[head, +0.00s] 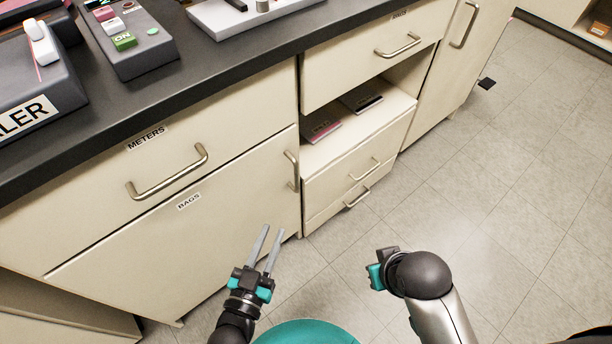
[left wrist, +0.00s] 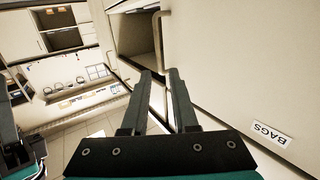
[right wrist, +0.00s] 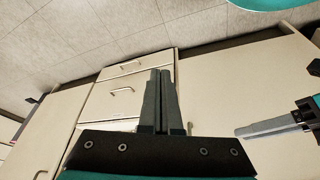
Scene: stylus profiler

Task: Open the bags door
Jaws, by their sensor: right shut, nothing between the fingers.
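The cream bags door (head: 225,240), labelled BAGS, is closed under the meters drawer (head: 235,120). Its upright metal handle (head: 293,172) is near the door's right edge. In the left wrist view the door (left wrist: 235,60) fills the right side, and the handle (left wrist: 157,40) shows beyond the fingertips. My left gripper (head: 273,229) is open and empty, in front of the door and below the handle, apart from it. My right gripper (right wrist: 160,72) is shut and empty; in the head view its fingers are mostly hidden, off to the right over the floor.
A dark countertop (head: 240,60) with devices runs above the cabinets. Right of the door are an open shelf with booklets (head: 322,128) and small drawers (head: 350,170) with handles.

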